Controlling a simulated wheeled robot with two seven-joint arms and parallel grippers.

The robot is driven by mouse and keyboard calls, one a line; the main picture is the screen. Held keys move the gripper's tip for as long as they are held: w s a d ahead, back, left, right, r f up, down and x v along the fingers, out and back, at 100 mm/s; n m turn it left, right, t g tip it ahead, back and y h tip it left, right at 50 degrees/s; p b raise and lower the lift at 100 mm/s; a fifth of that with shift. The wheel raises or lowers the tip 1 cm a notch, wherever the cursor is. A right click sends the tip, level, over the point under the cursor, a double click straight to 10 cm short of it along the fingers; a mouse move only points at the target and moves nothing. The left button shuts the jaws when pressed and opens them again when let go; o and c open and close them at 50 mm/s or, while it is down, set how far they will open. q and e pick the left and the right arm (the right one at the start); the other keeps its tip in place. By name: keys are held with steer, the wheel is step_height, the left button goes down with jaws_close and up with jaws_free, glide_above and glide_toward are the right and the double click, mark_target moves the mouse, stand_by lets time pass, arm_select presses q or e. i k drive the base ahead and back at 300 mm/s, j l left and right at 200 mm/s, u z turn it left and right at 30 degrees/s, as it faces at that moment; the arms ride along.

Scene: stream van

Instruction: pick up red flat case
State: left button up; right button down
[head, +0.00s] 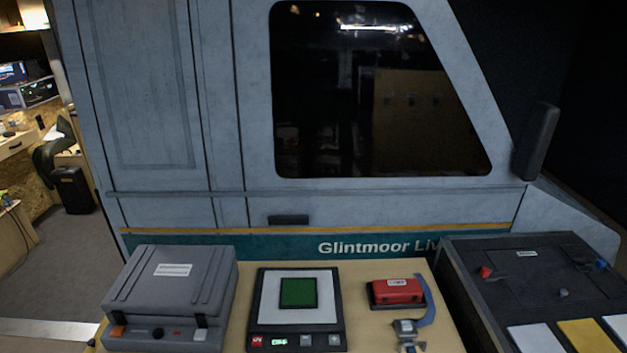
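A red flat case (397,290) with a small white label lies on a dark base at the right part of the wooden table (235,320). A blue strap (428,303) runs along its right side, down to a grey metal buckle-like piece (406,328) in front of it. Neither of my grippers is in view, and nothing is seen touching the case.
Left of the case is a scale-like device (265,312) with a green square (298,292) on its plate. A grey box-shaped machine (170,295) stands at the left. A dark panel (500,280) with coloured cards borders the table's right. A van (235,150) stands close behind.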

mark_target(394, 291)
steer(key=k+l+z, duration=0.15)
steer(key=l+z, duration=1.3)
steer(key=l, duration=0.1)
